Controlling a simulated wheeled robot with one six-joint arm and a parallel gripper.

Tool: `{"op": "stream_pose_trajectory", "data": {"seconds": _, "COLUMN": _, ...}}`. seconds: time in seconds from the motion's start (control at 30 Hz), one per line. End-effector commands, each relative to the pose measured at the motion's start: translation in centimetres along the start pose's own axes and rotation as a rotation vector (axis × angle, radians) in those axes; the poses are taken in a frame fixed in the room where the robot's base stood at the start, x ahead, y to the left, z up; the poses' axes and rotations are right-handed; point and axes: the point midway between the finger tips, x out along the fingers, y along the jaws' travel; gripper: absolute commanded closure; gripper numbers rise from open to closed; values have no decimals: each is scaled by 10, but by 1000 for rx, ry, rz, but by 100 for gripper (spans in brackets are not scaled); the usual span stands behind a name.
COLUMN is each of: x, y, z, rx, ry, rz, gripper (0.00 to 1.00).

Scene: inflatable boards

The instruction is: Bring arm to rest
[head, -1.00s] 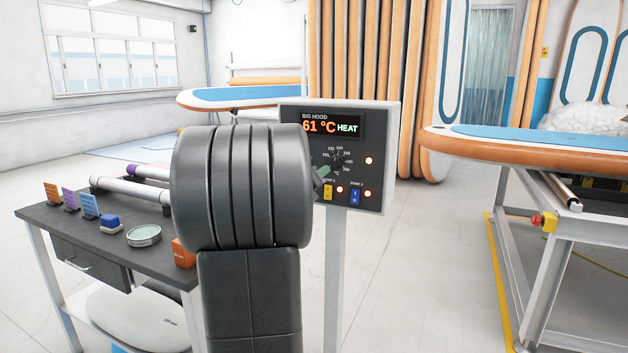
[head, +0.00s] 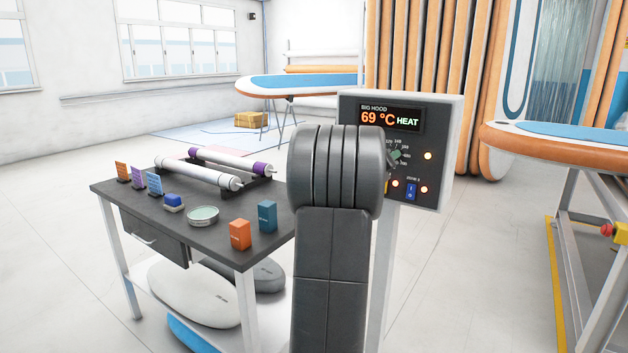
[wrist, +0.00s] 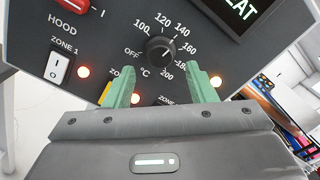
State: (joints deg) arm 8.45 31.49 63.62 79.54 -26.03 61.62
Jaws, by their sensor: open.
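My gripper (wrist: 163,90) has two green fingers standing apart with nothing between them. It is in front of the grey control panel (head: 437,98), just below a black temperature dial (wrist: 160,48) in the wrist view. I cannot tell whether the fingers touch the panel. In the head view my dark arm (head: 333,230) is raised upright and hides the panel's lower left part. The panel's display (head: 390,119) reads 69 °C HEAT, and several orange lamps are lit.
A dark workbench (head: 150,205) stands left of my arm, holding rollers (head: 198,172), small boxes (head: 240,234) and a round dish (head: 203,215). A board on a metal frame (head: 510,138) stands at right. Open floor (head: 480,270) lies between it and the panel.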

Motion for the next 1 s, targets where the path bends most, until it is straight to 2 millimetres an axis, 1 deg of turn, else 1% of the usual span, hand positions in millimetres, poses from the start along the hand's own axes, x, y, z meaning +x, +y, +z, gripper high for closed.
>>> {"op": "stream_pose_trajectory", "data": {"seconds": 0.03, "x": 9, "y": -1, "z": 0, "rx": 1, "ry": 2, "rz": -1, "gripper": 49}}
{"op": "stream_pose_trajectory", "data": {"seconds": 0.2, "x": 27, "y": -1, "z": 0, "rx": 0, "ry": 0, "rz": -1, "gripper": 49}}
{"op": "stream_pose_trajectory", "data": {"seconds": 0.4, "x": 36, "y": 0, "z": 0, "rx": 0, "ry": 0, "rz": -1, "gripper": 49}}
{"op": "stream_pose_trajectory", "data": {"seconds": 0.77, "x": 34, "y": 0, "z": 0, "rx": -6, "ry": 0, "rz": -1, "gripper": 49}}
{"op": "stream_pose_trajectory", "data": {"seconds": 0.87, "x": 28, "y": 0, "z": 0, "rx": -3, "ry": -1, "rz": 0, "gripper": 49}}
{"op": "stream_pose_trajectory", "data": {"seconds": 1.0, "x": 10, "y": 0, "z": 0, "rx": 0, "ry": -1, "rz": -1, "gripper": 49}}
